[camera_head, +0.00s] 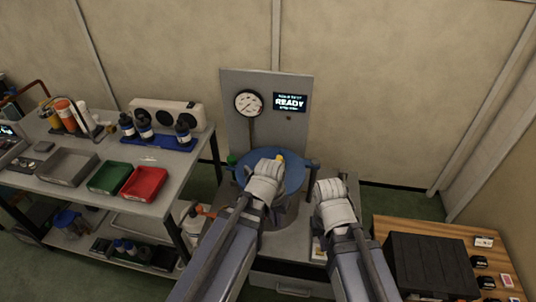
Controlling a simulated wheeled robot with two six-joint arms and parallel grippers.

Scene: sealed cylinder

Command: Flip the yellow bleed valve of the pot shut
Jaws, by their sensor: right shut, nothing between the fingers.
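The pot (293,180) stands on the grey bench in front of the upright panel, with a blue lid on top. A small yellow part (280,157), likely the bleed valve, shows at the lid's far side, just beyond my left gripper; its setting is too small to tell. My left gripper (268,166) is over the lid and hides its middle; its fingers cannot be made out. My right gripper (331,187) is shut and empty, to the right of the pot. Whether my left gripper touches the yellow part cannot be told.
The grey panel (236,84) behind the pot carries a round gauge (249,103) and a display (290,102) reading READY. A workbench with trays (144,183) and bottles stands left. A wooden table with a black case (430,264) stands front right.

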